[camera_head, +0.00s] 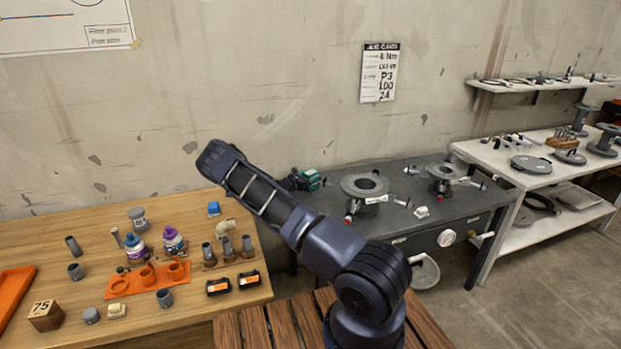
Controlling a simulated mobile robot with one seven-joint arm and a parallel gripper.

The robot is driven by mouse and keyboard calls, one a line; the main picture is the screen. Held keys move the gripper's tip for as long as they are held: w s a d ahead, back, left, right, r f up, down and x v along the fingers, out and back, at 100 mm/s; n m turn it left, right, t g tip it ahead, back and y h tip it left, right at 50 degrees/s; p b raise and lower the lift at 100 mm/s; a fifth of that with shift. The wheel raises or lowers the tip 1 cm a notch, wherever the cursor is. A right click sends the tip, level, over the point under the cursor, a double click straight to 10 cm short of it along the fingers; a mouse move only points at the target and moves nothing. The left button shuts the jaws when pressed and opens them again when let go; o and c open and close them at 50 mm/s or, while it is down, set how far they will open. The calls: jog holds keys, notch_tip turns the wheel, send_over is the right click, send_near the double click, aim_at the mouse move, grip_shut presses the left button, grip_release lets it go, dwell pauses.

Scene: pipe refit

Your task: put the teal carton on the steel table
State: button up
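I see no clear teal carton. A small teal-green item (311,179) with pale marks is at the left end of the dark grey steel table (400,226), joined to or beside a dark part. My arm partly hides that area, and I cannot tell whether the item is a carton. My arm rises from the lower middle and reaches up left across the gap between the tables. My gripper cannot be made out.
The wooden table (185,322) holds pipe pieces, purple-capped bottles (173,239), an orange rack (140,281) and black-and-orange boxes (249,279). Flange fixtures (364,188) take up the steel table's back and middle. White shelving (515,180) stands right. A slatted wooden surface (270,328) is in front.

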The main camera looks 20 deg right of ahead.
jog(key=shift+r, duration=0.1)
jog(key=v, duration=0.7)
jog(key=shift+a, duration=0.1)
jog(key=shift+s+r, duration=0.2)
jog(key=shift+r, duration=0.05)
jog(key=s+d+r+m+g+y, duration=0.3)
jog(key=s+r+m+g+y, duration=0.55)
jog(key=s+r+m, duration=1.25)
jog(key=s+a+r+t+y, duration=0.2)
jog(key=s+r, duration=0.4)
jog(key=s, duration=0.6)
jog(key=s+a+r+m+t+y, duration=0.1)
jog(key=s+a+r, duration=0.4)
jog(key=s, duration=0.7)
jog(key=s+a+r+t+y, duration=0.3)
jog(key=s+r+y, duration=0.2)
jog(key=s+r, duration=0.3)
jog(key=s, duration=0.3)
jog(key=shift+s+a+m, duration=0.25)
jog(key=shift+s+m, duration=0.05)
jog(key=shift+s, duration=0.1)
